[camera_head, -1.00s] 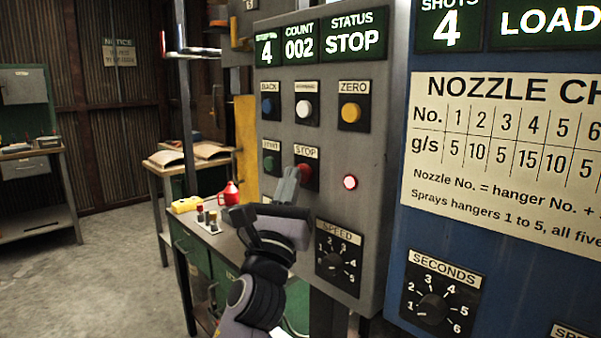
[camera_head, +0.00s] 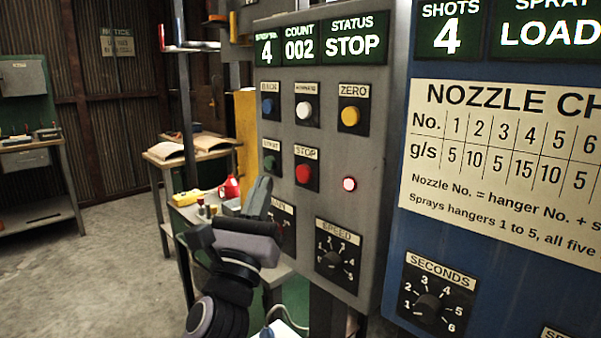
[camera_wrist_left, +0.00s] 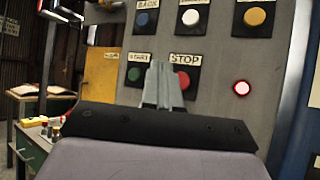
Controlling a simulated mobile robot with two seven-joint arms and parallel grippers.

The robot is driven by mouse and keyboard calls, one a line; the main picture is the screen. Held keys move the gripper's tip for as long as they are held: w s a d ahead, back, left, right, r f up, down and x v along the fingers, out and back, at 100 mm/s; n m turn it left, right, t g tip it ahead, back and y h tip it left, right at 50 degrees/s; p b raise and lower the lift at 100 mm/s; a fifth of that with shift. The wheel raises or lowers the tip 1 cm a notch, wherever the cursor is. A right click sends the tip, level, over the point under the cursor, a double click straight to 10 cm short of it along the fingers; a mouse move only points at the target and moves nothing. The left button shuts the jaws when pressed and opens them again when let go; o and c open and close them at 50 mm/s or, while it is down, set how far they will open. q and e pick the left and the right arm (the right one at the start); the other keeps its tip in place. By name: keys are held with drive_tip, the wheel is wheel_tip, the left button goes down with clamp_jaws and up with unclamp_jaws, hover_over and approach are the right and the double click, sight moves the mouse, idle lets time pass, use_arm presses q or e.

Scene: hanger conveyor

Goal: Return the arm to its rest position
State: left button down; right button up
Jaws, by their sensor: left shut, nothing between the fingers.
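My left gripper (camera_head: 259,193) is shut and empty, in front of the lower left of the grey control panel (camera_head: 337,203). It is apart from the red STOP button (camera_head: 303,174), which is fully in view. In the left wrist view the shut fingers (camera_wrist_left: 162,84) point up at the panel, between the START button (camera_wrist_left: 140,78) and the STOP button (camera_wrist_left: 184,80). In the head view the gripper partly hides the MAIN switch (camera_head: 283,233). The status display (camera_head: 355,44) reads STOP and the count reads 002. My right gripper is in neither view.
A blue panel (camera_head: 395,258) with a nozzle chart (camera_head: 500,150) stands at the right. A green bench with a yellow item (camera_head: 186,197) and a red can (camera_head: 229,188) is behind my left arm. The floor (camera_head: 115,265) at the left is open.

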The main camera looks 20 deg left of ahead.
use_arm(q)
drive_tip(key=s+d+f+n+g+h, duration=0.15)
drive_tip(key=f+n+g, duration=0.25)
drive_tip(key=f+n, duration=0.7)
drive_tip(key=s+d+f+n+g+h, duration=0.15)
drive_tip(key=f+n+g, duration=0.3)
drive_tip(key=f, duration=1.25)
drive_tip(key=s+d+f+n+g+h, duration=0.2)
drive_tip(key=s+f+n+g, duration=0.4)
drive_tip(key=s+f+n, duration=1)
wheel_tip(320, 180, down, 3)
drive_tip(key=shift+s+d+h, duration=0.3)
drive_tip(key=shift+s+h, duration=0.1)
drive_tip(key=shift+s, duration=0.3)
